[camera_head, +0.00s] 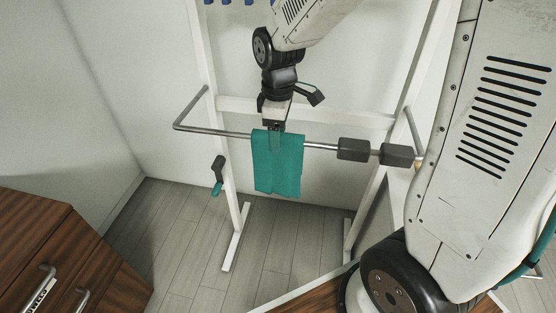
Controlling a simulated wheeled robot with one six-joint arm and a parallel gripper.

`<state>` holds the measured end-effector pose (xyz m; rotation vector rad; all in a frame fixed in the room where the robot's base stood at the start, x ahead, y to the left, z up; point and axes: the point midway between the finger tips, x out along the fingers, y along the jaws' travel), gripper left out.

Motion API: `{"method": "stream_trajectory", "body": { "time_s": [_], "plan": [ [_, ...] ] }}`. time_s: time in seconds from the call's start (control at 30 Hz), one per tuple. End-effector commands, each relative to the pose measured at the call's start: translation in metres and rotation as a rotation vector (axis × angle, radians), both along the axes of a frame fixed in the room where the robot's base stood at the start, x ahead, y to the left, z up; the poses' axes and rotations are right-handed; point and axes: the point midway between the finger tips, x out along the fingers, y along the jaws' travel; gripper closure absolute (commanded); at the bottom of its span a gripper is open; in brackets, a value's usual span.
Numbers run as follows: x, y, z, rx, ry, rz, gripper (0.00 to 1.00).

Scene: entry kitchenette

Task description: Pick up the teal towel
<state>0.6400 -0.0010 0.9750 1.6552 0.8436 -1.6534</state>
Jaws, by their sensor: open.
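The teal towel (277,168) hangs folded over a horizontal metal rail near the middle of the view. My gripper (275,126) comes down from above and is at the towel's top edge, over the rail. Its jaws are open, and the fingertips overlap the top of the towel in this view. I cannot tell whether they touch the cloth or straddle it. The back side of the towel is hidden.
The rail (222,131) belongs to a white upright frame (237,238). Two dark blocks (353,149) sit on the rail right of the towel. A dark teal-tipped item (218,175) is at the left post. A wooden cabinet (75,262) stands lower left. Floor below the towel is clear.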

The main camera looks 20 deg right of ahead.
Motion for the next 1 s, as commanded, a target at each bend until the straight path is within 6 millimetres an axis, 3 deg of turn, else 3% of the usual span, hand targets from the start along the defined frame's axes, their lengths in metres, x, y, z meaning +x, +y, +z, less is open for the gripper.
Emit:
{"method": "stream_trajectory", "body": {
  "time_s": [0.2,0.47,0.67,1.0],
  "plan": [
    [-0.001,-0.001,-0.029,0.0,0.003,0.0,0.35],
    [-0.001,-0.001,-0.032,0.001,0.001,-0.001,0.35],
    [-0.001,-0.001,-0.032,0.001,0.001,-0.001,0.87],
    [0.0,-0.001,-0.029,0.0,0.0,-0.001,0.87]
  ]
}}
